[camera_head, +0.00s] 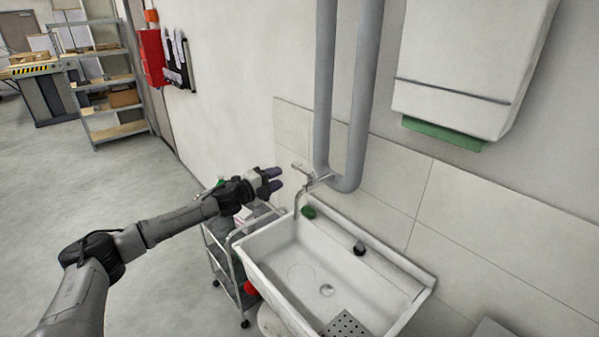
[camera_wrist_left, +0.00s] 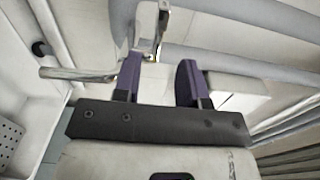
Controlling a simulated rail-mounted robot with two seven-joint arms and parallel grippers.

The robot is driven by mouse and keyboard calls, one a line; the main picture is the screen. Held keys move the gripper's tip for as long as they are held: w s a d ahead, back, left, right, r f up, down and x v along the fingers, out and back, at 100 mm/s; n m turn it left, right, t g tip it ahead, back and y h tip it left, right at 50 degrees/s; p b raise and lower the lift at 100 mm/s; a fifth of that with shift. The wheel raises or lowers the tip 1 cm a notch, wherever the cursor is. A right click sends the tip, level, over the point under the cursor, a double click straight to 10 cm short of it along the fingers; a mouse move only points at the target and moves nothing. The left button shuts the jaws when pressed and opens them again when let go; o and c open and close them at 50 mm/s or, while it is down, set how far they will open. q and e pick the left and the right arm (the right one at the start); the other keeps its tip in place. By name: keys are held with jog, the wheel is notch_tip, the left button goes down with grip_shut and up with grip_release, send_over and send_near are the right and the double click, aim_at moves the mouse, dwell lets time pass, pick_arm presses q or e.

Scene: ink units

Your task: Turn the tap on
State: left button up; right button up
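The metal tap (camera_head: 311,181) is on the tiled wall above the back left of the white sink (camera_head: 262,271), its spout curving down over the basin. My left gripper (camera_head: 274,180) is just left of the tap, with its purple fingers pointing toward it. The fingers are apart, with nothing held between them. In the left wrist view, the tap's spout (camera_wrist_left: 75,74) reaches out to the left of the open left gripper (camera_wrist_left: 160,66), and its upper part shows beyond the left finger. I cannot tell whether that finger touches the tap. My right gripper is out of view.
Thick grey pipes (camera_head: 343,100) run down the wall close behind the tap. A metal trolley (camera_head: 222,262) stands left of the sink. A white dispenser (camera_head: 465,70) hangs above right.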

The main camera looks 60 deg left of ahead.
aim_at(297, 169)
pick_arm(q)
jog(key=shift+w+a+r+b, duration=0.1)
jog(key=shift+w+a+b, duration=0.15)
jog(key=shift+w, duration=0.85)
jog(key=shift+w+a+b, duration=0.1)
jog(key=shift+w+b, duration=0.15)
jog(key=shift+w, duration=0.85)
jog(key=shift+w+a+p, duration=0.2)
jog(key=shift+w+p, duration=0.2)
jog(key=shift+w, duration=0.95)
jog(key=shift+w+a+p, duration=0.15)
jog(key=shift+w+p, duration=0.25)
jog(key=shift+w, duration=0.9)
jog(key=shift+c, duration=0.2)
jog(key=c, duration=0.5)
grip_shut()
